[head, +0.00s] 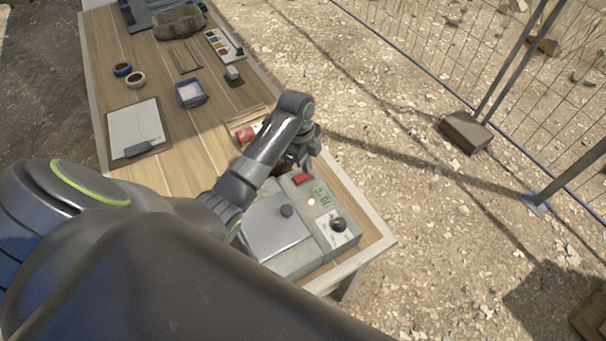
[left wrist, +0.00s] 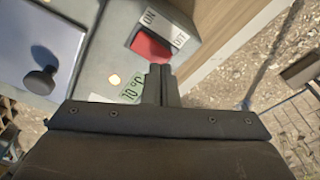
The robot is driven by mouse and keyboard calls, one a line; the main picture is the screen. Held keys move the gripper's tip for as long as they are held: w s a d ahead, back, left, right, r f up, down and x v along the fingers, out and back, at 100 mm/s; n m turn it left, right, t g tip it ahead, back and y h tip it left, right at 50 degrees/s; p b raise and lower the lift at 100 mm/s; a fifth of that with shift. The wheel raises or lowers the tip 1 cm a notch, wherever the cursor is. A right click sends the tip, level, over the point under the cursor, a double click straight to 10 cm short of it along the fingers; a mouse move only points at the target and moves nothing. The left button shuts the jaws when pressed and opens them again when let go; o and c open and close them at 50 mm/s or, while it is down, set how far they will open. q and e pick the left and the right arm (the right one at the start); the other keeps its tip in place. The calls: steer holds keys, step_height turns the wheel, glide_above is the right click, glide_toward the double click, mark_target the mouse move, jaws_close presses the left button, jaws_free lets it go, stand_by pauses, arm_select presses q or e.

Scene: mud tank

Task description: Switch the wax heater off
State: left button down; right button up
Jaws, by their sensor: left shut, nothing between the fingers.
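The wax heater (head: 302,257) is a grey-green box on the table's near end, with a lidded tank on its left and a control panel on its right. Its red rocker switch (head: 301,179) also shows in the left wrist view (left wrist: 151,47), between white ON and OFF labels. My left gripper (head: 304,160) is shut and empty near the switch. In the left wrist view its fingertips (left wrist: 160,70) lie just below the switch; I cannot tell whether they touch it. My right gripper is out of view.
A black dial (head: 338,224) sits on the heater's near right corner. The wooden table (head: 190,140) holds a clipboard (head: 136,128), a blue tray (head: 191,93), tape rolls and a red cylinder (head: 245,135). A wire fence (head: 440,50) stands beyond gravel on the right.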

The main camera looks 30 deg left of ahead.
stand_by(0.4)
arm_select(q)
steer(key=shift+f+b, duration=0.45)
steer(key=shift+f, duration=0.45)
stand_by(0.5)
step_height(320, 180, up, 5)
steer(key=p, duration=0.6)
steer(key=shift+r, duration=1)
